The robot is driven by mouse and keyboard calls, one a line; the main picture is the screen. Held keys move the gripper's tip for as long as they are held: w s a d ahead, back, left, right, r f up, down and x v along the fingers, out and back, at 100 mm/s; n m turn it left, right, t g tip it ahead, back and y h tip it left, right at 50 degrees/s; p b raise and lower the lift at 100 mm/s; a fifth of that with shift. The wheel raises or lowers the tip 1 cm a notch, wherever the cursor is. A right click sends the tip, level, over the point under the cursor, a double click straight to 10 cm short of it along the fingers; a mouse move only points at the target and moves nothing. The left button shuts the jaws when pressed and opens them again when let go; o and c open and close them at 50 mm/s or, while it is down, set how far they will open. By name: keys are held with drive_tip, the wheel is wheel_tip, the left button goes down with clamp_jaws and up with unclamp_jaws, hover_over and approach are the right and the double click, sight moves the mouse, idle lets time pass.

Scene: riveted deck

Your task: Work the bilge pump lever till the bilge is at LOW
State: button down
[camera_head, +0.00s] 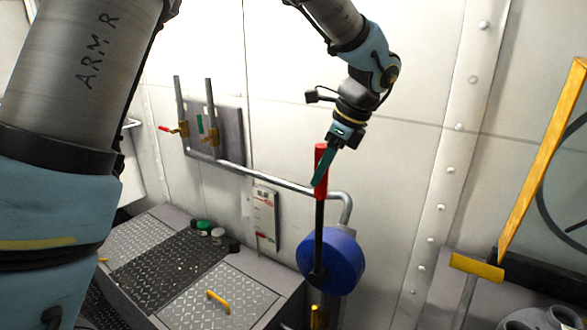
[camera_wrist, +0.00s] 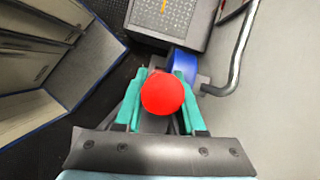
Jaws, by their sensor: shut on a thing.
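The bilge pump (camera_head: 331,262) is a blue round body low on the white wall. Its black lever (camera_head: 319,225) stands nearly upright and ends in a red grip (camera_head: 320,160). My gripper (camera_head: 322,172) is shut on the red grip, coming from the upper right. In the wrist view the grip's red round end (camera_wrist: 162,93) sits between the teal fingers, with the blue pump (camera_wrist: 184,66) beyond. A white gauge panel (camera_head: 265,217) with red marks is on the wall left of the pump. Its reading is too small to tell.
A grey pipe (camera_head: 270,180) runs along the wall behind the lever to valves with red and green handles (camera_head: 183,129). Deck plates (camera_head: 200,302) with yellow handles lie below left. Small jars (camera_head: 203,228) stand on the deck box.

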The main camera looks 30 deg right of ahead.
drive_tip(key=s+d+f+t+y, duration=0.1)
drive_tip(key=s+d+t, duration=0.1)
drive_tip(key=s, duration=0.3)
drive_tip(key=s+d+f+t+y, duration=0.1)
drive_tip(key=s+d+t, duration=0.1)
drive_tip(key=s+d, duration=0.2)
drive_tip(key=shift+s+f, duration=0.25)
drive_tip(key=shift+s, duration=0.75)
drive_tip(key=c, duration=0.5)
unclamp_jaws()
drive_tip(key=b+v, duration=0.1)
drive_tip(key=v, duration=0.9)
drive_tip(key=shift+s+d+r, duration=0.2)
drive_tip(key=shift+d+r, duration=0.05)
drive_tip(key=shift+d, duration=0.05)
